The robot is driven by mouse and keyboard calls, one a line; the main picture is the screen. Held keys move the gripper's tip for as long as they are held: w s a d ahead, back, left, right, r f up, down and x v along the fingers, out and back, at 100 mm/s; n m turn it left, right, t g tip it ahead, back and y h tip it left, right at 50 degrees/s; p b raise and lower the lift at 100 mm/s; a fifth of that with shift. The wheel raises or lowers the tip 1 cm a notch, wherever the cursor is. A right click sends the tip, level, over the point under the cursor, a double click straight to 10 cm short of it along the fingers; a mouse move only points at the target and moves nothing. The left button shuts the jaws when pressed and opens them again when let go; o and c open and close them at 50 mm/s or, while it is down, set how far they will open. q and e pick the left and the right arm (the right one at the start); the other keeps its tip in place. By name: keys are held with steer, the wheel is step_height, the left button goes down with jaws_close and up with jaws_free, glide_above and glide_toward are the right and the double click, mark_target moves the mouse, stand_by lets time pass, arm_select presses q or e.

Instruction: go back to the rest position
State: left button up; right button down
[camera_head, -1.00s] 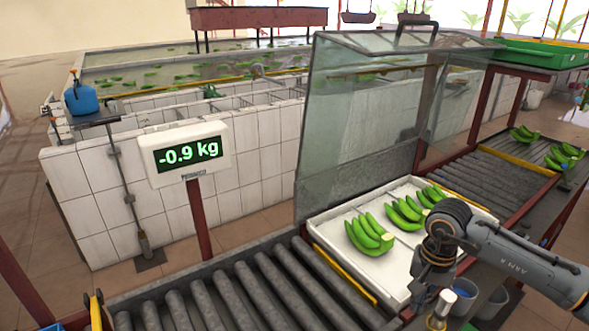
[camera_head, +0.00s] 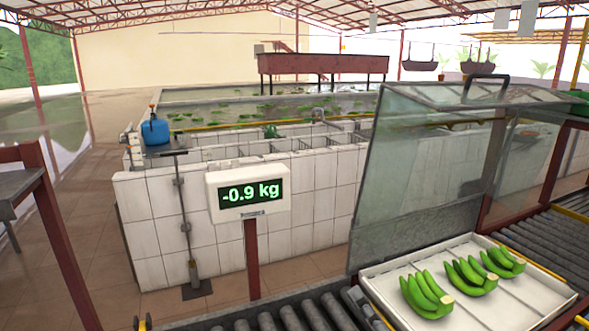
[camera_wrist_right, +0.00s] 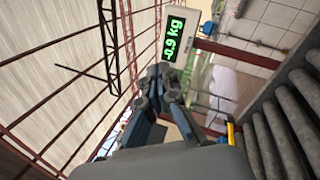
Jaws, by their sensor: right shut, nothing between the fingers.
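My right gripper (camera_wrist_right: 163,76) shows in the right wrist view, its fingers together with nothing between them. It is held in the air, with the scale display behind its tips in that view. In the head view I cannot make out the right gripper. My left gripper is in neither view. The white tray (camera_head: 385,289) stands at the lower right of the head view. It holds a near banana bunch (camera_head: 425,292), a middle bunch (camera_head: 470,274) and a far bunch (camera_head: 502,261), all green.
A scale display (camera_head: 248,193) on a red post reads -0.9 kg. A clear raised lid (camera_head: 415,170) stands behind the tray. Roller conveyors (camera_head: 548,240) run beside it. A white tiled basin (camera_head: 155,215) with a blue jug (camera_head: 155,131) lies behind. Floor at left is open.

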steer(key=s+d+f+m+g+h, duration=0.3)
steer(key=d+f+m+h, duration=0.25)
steer(key=f+m, duration=0.35)
steer(key=s+d+f+m+g+h, duration=0.3)
steer(key=d+f+m+h, duration=0.25)
steer(key=f+m, duration=0.35)
steer(key=s+a+f+m+g+y, duration=0.1)
steer(key=s+f+m+g, duration=0.4)
steer(key=s, duration=0.4)
steer(key=s+a+f+m+g, duration=0.1)
steer(key=s+f+m+g, duration=0.4)
steer(key=s, duration=0.4)
step_height(320, 180, down, 28)
steer(key=s+n+b, duration=0.2)
steer(key=s+d+f+g+b, duration=0.1)
steer(key=s+d+f+g, duration=0.1)
steer(key=s+f, duration=1.4)
step_height(320, 180, down, 2)
steer(key=shift+s+d+f+b, duration=0.2)
steer(key=shift+d+b, duration=0.1)
steer(key=shift+d, duration=0.3)
